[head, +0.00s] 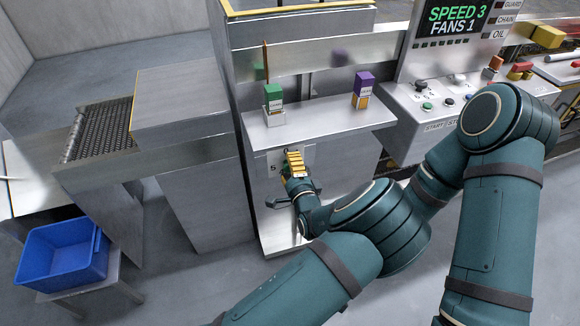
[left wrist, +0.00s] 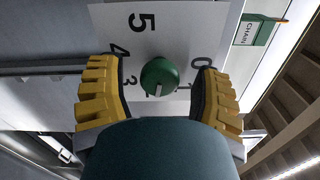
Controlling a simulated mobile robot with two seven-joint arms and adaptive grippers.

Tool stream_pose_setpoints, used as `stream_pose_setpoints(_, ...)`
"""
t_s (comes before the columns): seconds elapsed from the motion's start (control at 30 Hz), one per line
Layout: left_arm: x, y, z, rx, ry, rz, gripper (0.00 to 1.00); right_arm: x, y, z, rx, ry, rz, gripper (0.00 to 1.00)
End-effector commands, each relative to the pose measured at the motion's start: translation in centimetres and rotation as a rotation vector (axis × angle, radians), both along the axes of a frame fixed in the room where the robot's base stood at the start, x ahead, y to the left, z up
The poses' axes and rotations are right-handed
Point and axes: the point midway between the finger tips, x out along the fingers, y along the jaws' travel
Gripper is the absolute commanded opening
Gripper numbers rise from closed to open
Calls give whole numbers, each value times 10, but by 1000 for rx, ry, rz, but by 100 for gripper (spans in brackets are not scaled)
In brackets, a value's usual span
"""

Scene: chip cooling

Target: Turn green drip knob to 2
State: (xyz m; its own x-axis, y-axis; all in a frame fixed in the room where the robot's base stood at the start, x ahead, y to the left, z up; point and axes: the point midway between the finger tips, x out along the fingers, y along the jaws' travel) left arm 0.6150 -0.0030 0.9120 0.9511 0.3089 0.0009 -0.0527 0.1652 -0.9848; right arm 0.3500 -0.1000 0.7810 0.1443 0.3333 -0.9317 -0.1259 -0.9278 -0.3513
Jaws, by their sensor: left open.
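The green drip knob (left wrist: 160,74) is round with a pale mark on its face and sits on a white dial plate (left wrist: 118,18). The digits 5, 4, 3 and 0 show on the plate. The pale mark points down in the left wrist view, between the 3 and the 0; the digit there is partly hidden by my gripper's body. My left gripper (left wrist: 158,92) is open, with one yellow finger on each side of the knob and a gap on both sides. In the head view my left gripper (head: 296,164) covers the knob; the plate's 5 (head: 273,168) shows beside it.
Above the gripper, a metal shelf (head: 320,118) holds a green box (head: 273,97) and a purple box (head: 364,84). A control console (head: 440,105) with buttons stands to the right. A blue bin (head: 62,255) is at the lower left.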

Motion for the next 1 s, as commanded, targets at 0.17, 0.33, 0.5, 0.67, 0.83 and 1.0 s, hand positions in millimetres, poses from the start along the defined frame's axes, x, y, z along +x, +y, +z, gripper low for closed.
stream_pose_setpoints(0.17,0,0,16,-1,-3,1,65,0,0,0,0,0,0,47)
stream_pose_setpoints(0.33,0,-1,48,-3,-6,-1,65,0,0,0,0,0,0,47)
stream_pose_setpoints(0.5,2,-1,82,-4,-17,0,70,0,0,0,0,0,0,47)
stream_pose_setpoints(0.67,2,0,99,-4,-14,1,65,0,0,1,0,0,0,47)
stream_pose_setpoints(0.83,1,0,103,-1,-8,0,65,0,0,0,0,0,0,47)
stream_pose_setpoints(1.0,1,0,102,0,-4,-1,65,0,0,0,0,0,0,47)
